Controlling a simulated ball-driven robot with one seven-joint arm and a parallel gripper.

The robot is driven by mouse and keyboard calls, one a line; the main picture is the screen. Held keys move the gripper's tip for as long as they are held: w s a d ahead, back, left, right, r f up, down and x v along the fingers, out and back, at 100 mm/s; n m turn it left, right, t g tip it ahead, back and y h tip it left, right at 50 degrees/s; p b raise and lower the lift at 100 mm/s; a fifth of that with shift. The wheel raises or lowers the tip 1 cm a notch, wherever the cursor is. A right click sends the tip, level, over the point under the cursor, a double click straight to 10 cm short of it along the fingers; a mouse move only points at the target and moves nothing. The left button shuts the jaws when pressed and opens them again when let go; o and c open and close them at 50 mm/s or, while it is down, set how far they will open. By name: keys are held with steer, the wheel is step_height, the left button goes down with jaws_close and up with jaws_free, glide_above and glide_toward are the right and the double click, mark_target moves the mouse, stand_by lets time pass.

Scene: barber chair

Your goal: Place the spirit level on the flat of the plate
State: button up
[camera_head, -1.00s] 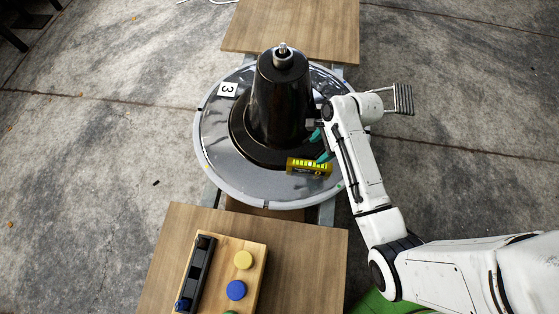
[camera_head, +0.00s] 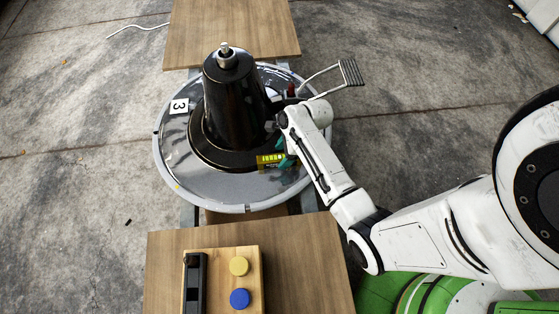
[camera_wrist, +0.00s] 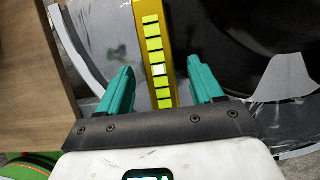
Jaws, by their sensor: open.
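The yellow spirit level (camera_head: 268,161) lies on the flat of the round grey plate (camera_head: 235,193), in front of the black cone. My gripper (camera_head: 284,154) is at the level's right end and hides part of it. In the wrist view the level (camera_wrist: 152,28) runs lengthwise between my two teal fingers (camera_wrist: 161,76), with a gap on each side. My gripper is open and holds nothing. The plate (camera_wrist: 98,45) also shows beneath the level.
The tall black cone (camera_head: 235,105) stands at the plate's middle, close to my gripper. A white tag marked 3 (camera_head: 179,106) is on the plate. A wooden board (camera_head: 300,250) in front carries a block with yellow and blue knobs. A wire rack (camera_head: 350,72) is behind my arm.

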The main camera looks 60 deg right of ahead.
mark_target(281, 157)
steer(key=b+x, duration=0.1)
steer(key=x, duration=0.2)
steer(key=shift+f, duration=0.15)
jaws_close()
stand_by(0.4)
steer(key=shift+r+p, duration=0.45)
steer(key=shift+r, duration=0.4)
steer(key=s+d+r+p, duration=0.1)
steer(key=s+r+p, duration=0.4)
steer(key=s+r, duration=0.6)
steer(key=s, duration=0.3)
steer(key=shift+d+r+p, duration=0.15)
steer(key=shift+r+p, duration=0.1)
steer(key=shift+p, duration=0.1)
